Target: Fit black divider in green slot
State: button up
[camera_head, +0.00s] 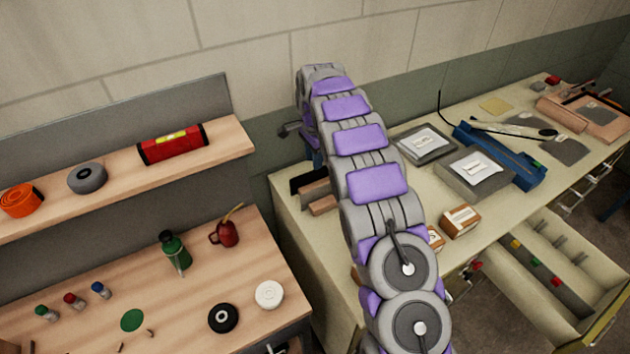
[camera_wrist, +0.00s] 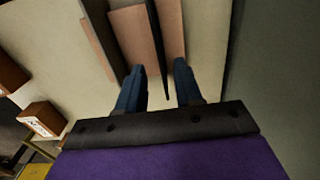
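In the wrist view, a thin black divider (camera_wrist: 157,45) stands on edge between pinkish-brown blocks. My gripper (camera_wrist: 160,80) has its two blue fingers spread, one on each side of the divider's near end, with a gap on both sides. It holds nothing. In the head view my arm hides most of the gripper, which is at the bench's left end near a dark holder (camera_head: 309,182). The open drawer (camera_head: 585,300) at the right has small coloured marks along an inner wall, including a green mark (camera_head: 536,262). The slot itself is too small to make out.
Brown boxes (camera_head: 461,221), grey trays (camera_head: 475,172) and a blue tool (camera_head: 500,152) lie on the bench. Another dark strip (camera_wrist: 104,40) stands left of the blocks. A wooden shelf (camera_head: 120,178) and a lower worktop (camera_head: 200,278) stand at the left.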

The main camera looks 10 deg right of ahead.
aim_at(313, 171)
jog(key=shift+a+f, duration=0.4)
jog(key=shift+a, duration=0.1)
jog(key=f+b, duration=0.1)
jog(key=f, duration=0.1)
jog(key=d+f, duration=0.1)
jog(key=f, duration=0.2)
jog(key=shift+d+b, duration=0.15)
jog(key=shift+b, duration=0.2)
jog(key=shift+a, duration=0.3)
jog(key=shift+c, duration=0.2)
jog(key=shift+a, duration=0.25)
jog(key=c, duration=0.3)
jog(key=shift+d, duration=0.1)
jog(key=shift+c, duration=1.4)
jog(key=shift+d, duration=0.3)
grip_shut()
